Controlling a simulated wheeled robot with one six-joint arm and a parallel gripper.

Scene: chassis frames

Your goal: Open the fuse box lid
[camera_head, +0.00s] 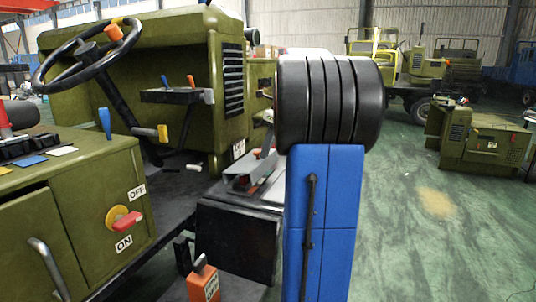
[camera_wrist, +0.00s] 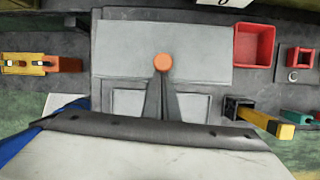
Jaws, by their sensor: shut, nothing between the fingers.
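In the wrist view a wide, flat grey panel (camera_wrist: 120,45), which looks like the fuse box lid, lies below me, apparently closed. A round orange knob (camera_wrist: 163,62) shows at its middle. My gripper (camera_wrist: 162,75) is shut and empty, its dark narrow fingers reaching up the picture toward the knob. Whether they touch it I cannot tell. My wrist housing covers the bottom of this view and whatever lies under it. In the head view a dark box with a grey top (camera_head: 240,225) is partly hidden behind my blue and black arm; the gripper does not show there.
A red open tray (camera_wrist: 254,45) and a yellow-ended lever (camera_wrist: 270,121) are right of the panel; a yellow-orange part (camera_wrist: 40,63) is left.

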